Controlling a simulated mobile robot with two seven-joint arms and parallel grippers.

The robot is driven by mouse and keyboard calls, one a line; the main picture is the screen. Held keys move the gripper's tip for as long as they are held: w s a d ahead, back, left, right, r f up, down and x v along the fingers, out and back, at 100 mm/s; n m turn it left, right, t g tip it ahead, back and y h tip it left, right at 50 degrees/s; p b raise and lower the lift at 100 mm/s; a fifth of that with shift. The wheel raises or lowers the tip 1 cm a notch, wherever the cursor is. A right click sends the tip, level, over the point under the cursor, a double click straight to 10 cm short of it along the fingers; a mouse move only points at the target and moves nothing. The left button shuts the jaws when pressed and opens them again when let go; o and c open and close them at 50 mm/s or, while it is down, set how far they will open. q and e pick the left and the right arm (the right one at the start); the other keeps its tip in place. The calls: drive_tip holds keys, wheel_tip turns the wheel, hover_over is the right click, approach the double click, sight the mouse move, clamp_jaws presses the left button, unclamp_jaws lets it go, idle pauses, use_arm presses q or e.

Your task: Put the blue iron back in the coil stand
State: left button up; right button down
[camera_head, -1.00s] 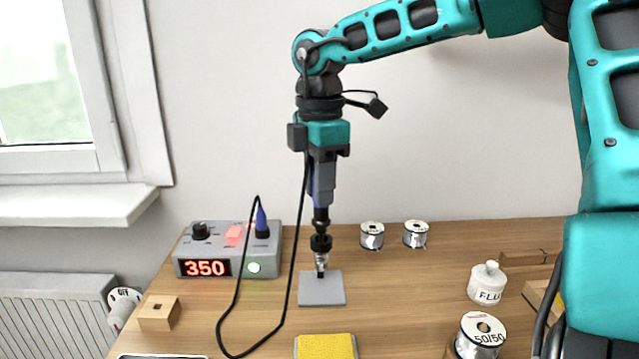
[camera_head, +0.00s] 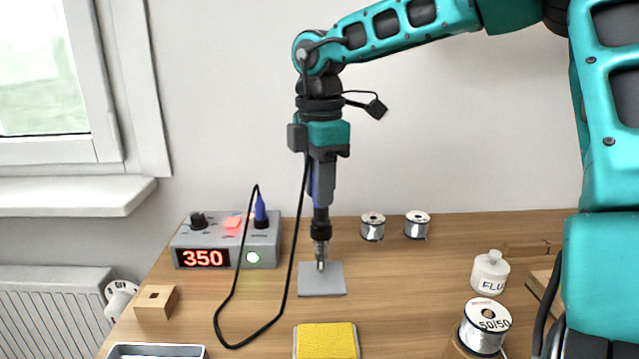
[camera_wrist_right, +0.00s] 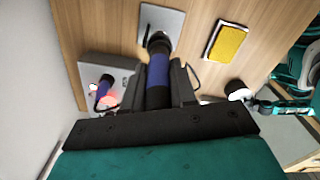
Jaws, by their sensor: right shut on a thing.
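The blue iron (camera_head: 322,187) is upright, tip down, with a blue and black handle; it also shows in the right wrist view (camera_wrist_right: 158,72). My right gripper (camera_head: 321,185) is shut on its handle. The coil stand, a silver coil (camera_head: 320,250) on a grey plate (camera_head: 322,287), is directly below. The iron's black lower part meets the top of the coil, in line with it. Its tip is hidden, and I cannot tell whether it is fully seated.
The station (camera_head: 228,240) reading 350 stands left, its black cord (camera_head: 232,300) looping beside the stand. A yellow sponge (camera_head: 327,341) lies in front. Two solder spools (camera_head: 372,227) stand behind right; a flux bottle (camera_head: 489,272) and a 50/50 spool (camera_head: 486,325) stand right.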

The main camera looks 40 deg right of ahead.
drive_tip(key=shift+f, duration=0.35)
drive_tip(key=shift+c, duration=1.7)
unclamp_jaws()
drive_tip(key=shift+r, duration=0.1)
drive_tip(key=shift+r+p, duration=2.15)
drive_tip(key=shift+r, duration=1.3)
drive_tip(key=shift+f, duration=0.1)
